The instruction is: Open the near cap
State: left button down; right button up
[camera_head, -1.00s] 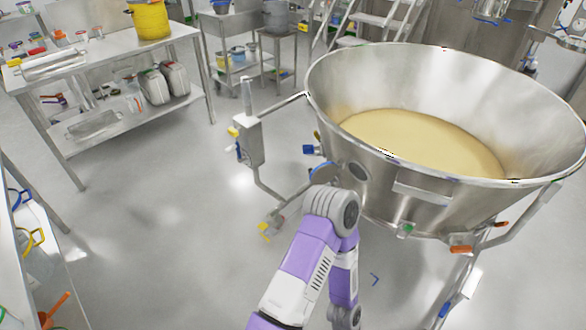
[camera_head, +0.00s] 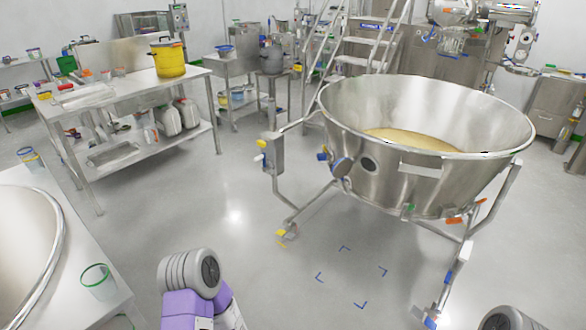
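A large steel bowl (camera_head: 400,185) with pale yellow material (camera_head: 410,138) inside stands in a wheeled frame right of centre. My purple and grey arm shows at the bottom left of centre, and part of another arm of mine at the bottom right. Both grippers are out of view. Neither arm touches the bowl in this view.
Blue corner marks (camera_head: 346,248) lie on clear floor before the bowl. A bench (camera_head: 185,78) with a yellow bucket (camera_head: 168,58) stands at left back. A near white table (camera_head: 75,275) fills the lower left. Steps (camera_head: 365,45) stand behind the bowl.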

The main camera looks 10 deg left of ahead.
aim_at(342, 167)
jog(key=u, duration=0.45)
jog(key=i, duration=1.45)
jog(key=z, duration=0.8)
